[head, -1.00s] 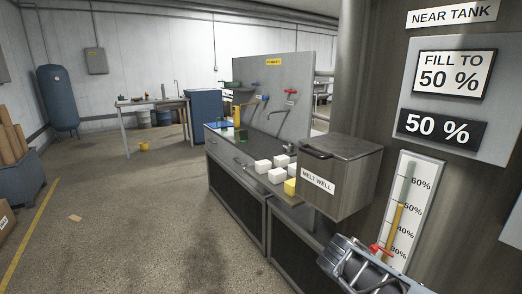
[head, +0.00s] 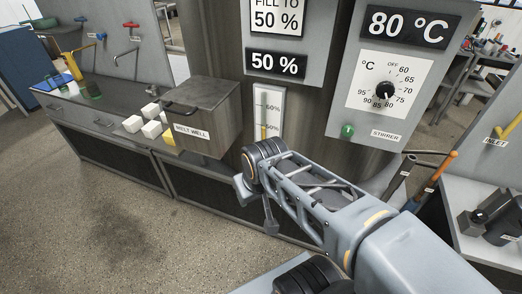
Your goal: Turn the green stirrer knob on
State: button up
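The green stirrer knob (head: 347,131) is a small round knob low on the grey control panel (head: 336,100), to the left of the white STIRRER label (head: 386,136). Its on or off position is too small to read. My arm crosses the picture below the panel, from the lower right up to a dark ringed joint. A narrow grey part that looks like my gripper (head: 269,216) hangs below that joint, to the left of and below the knob and apart from it. Its fingers are not clear, so I cannot see whether it is open or shut.
Above the green knob are a black temperature dial (head: 385,92) and an 80 °C display (head: 409,27). The melt well box (head: 205,118) juts out at left, near white blocks. Dark and orange handles (head: 437,170) stand at right. Open floor (head: 110,220) lies at lower left.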

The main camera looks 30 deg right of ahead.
aim_at(347, 129)
jog(key=z, duration=1)
jog(key=k, duration=0.4)
jog(key=z, duration=0.6)
jog(key=i, duration=0.5)
jog(key=z, duration=0.5)
jog(key=k, duration=1.15)
jog(key=u, duration=0.3)
jog(key=i, duration=0.65)
jog(key=u, duration=0.55)
